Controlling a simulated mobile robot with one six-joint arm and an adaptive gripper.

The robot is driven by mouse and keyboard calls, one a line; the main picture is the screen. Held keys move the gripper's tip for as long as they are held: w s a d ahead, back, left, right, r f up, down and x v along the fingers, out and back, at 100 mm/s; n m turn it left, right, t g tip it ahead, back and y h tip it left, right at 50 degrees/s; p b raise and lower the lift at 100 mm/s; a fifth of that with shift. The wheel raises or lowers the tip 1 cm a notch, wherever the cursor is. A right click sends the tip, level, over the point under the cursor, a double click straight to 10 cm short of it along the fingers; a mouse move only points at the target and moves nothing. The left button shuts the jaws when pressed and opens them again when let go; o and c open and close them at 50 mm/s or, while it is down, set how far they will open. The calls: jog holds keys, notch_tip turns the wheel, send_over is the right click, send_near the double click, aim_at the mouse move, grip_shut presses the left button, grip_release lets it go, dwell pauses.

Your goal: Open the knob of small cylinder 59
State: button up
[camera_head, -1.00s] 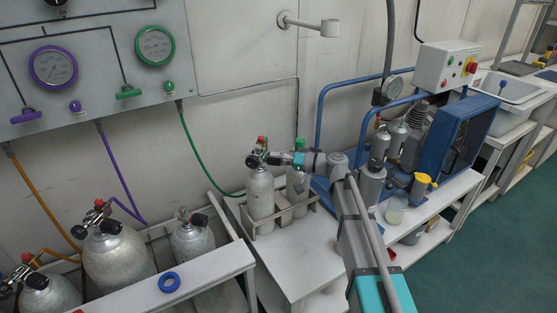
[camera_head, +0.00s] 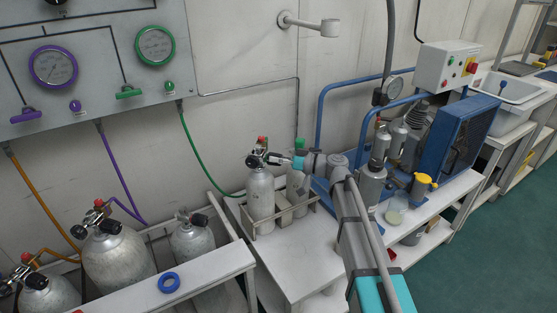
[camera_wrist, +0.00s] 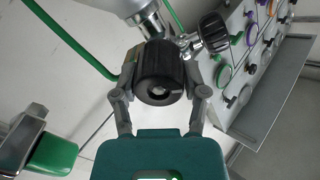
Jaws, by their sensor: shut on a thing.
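Two small grey cylinders stand in a low rack on the white bench in the head view. The left one (camera_head: 260,198) has a black and metal valve with a red-topped fitting, and a green hose runs to it. No number is readable on it. My gripper (camera_head: 281,160) reaches in from the right at its valve. In the wrist view my gripper (camera_wrist: 159,92) is shut on a black knob (camera_wrist: 160,75), one finger on each side. A second black knob (camera_wrist: 213,32) sticks out beside it on the same metal valve. The right cylinder (camera_head: 297,187) is partly hidden by my arm.
The green-capped neighbour shows its cap (camera_wrist: 52,155) at lower left in the wrist view. A wall panel (camera_head: 90,60) with gauges hangs at left. Larger cylinders (camera_head: 115,258) stand below it. A blue compressor (camera_head: 455,140) sits right of my arm.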

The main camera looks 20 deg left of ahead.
jog(key=o, duration=1.2)
jog(key=shift+c, duration=0.2)
jog(key=d, duration=1.2)
jog(key=shift+w, duration=0.25)
